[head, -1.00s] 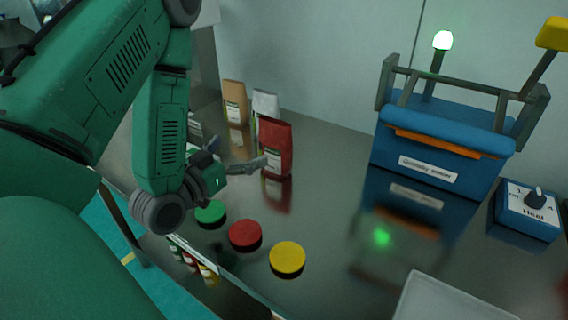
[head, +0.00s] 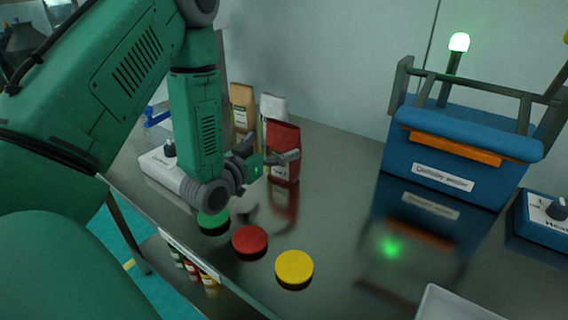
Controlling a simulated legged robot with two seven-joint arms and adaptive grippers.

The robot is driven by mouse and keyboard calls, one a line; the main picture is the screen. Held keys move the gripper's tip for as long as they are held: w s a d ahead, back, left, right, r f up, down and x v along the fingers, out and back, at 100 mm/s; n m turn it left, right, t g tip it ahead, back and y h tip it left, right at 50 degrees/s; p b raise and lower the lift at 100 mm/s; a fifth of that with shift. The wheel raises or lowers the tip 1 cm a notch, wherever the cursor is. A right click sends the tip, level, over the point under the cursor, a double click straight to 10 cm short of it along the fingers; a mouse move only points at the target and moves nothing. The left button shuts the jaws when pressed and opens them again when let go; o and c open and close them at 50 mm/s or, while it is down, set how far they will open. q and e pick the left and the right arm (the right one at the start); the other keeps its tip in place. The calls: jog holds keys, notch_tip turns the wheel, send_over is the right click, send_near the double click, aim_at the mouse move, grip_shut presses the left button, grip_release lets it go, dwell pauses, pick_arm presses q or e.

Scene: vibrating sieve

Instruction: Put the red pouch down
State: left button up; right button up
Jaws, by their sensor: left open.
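The red pouch (head: 284,148) stands upright on the dark reflective table, in front of a white pouch. My left gripper (head: 285,157) is open at the pouch's left front side; one finger overlaps the pouch's lower part in the picture. Whether that finger touches the pouch I cannot tell. My right gripper is not in view.
A brown pouch (head: 243,106) and a white pouch (head: 272,107) stand behind. Green (head: 212,220), red (head: 250,240) and yellow (head: 294,267) discs lie near the front edge. A blue machine (head: 452,160) stands at right, with a white tray (head: 452,304) in front. The table's middle is clear.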

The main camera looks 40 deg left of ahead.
aim_at(278, 141)
pick_arm(q)
jog(key=w, duration=0.2)
jog(key=w+a, duration=0.1)
jog(key=w, duration=0.1)
jog(key=shift+f, duration=0.25)
jog(key=shift+w+d, duration=0.1)
jog(key=shift+w, duration=0.2)
jog(key=shift+d+r, duration=0.1)
jog(key=shift+d, duration=0.05)
jog(key=shift+d+r, duration=0.1)
jog(key=shift+d, duration=0.1)
jog(key=c, duration=0.6)
jog(key=shift+a, duration=0.1)
jog(key=c, duration=0.7)
jog(key=shift+a, duration=0.1)
jog(key=shift+c, duration=1.3)
jog(key=shift+a, duration=0.15)
